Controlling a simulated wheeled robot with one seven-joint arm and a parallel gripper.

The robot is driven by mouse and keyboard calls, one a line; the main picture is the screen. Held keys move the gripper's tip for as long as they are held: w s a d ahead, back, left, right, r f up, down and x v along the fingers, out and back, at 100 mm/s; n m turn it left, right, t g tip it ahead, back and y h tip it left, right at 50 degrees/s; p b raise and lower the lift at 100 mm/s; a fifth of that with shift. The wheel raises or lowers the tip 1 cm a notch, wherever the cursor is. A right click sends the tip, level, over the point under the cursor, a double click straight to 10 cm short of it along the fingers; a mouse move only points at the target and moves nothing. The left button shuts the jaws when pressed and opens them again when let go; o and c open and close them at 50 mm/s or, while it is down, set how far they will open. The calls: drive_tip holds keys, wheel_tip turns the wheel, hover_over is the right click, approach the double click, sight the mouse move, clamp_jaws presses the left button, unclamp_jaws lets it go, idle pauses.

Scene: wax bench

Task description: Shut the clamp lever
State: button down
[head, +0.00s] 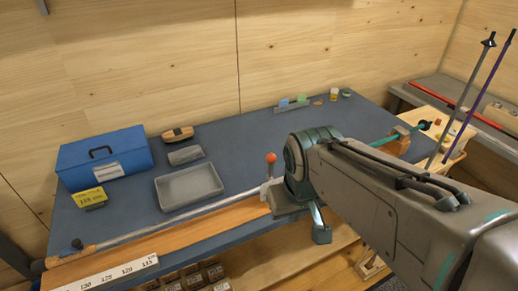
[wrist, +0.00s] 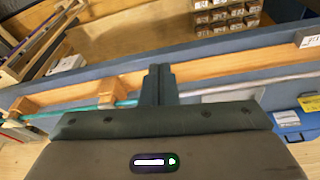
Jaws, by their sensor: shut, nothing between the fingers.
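The clamp lever (head: 270,158) shows in the head view as a short upright stem with a red ball knob. It stands at the front of the bench, just left of my wrist, and its foot is partly hidden. My gripper (head: 320,232) hangs to the right of the lever, over the bench's front edge, with its fingers apart from the knob. In the wrist view my gripper (wrist: 158,72) is shut and empty, with its fingers together. I cannot make out the lever in the wrist view.
A grey tray (head: 189,187), blue toolbox (head: 104,158) and brush (head: 178,134) sit on the left. Two poles (head: 470,95) rise at the right. The bench's middle is clear.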

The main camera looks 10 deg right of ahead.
drive_tip(key=w+a+r+n+h, duration=0.3)
drive_tip(key=w+a+r+n, duration=0.4)
drive_tip(key=w, duration=0.5)
drive_tip(key=a+n, duration=0.2)
drive_tip(key=n, duration=0.1)
drive_tip(key=shift+w+r+t+h, duration=0.15)
drive_tip(key=shift+t+h, duration=0.15)
drive_tip(key=shift+h, duration=0.1)
drive_tip(key=p, duration=0.2)
approach(270, 168)
drive_tip(key=shift+s+a+x, duration=0.15)
drive_tip(key=shift+x, duration=0.85)
drive_tip(key=shift+s+a+x, duration=0.1)
drive_tip(key=shift+a+x, duration=0.05)
drive_tip(key=shift+x, duration=0.9)
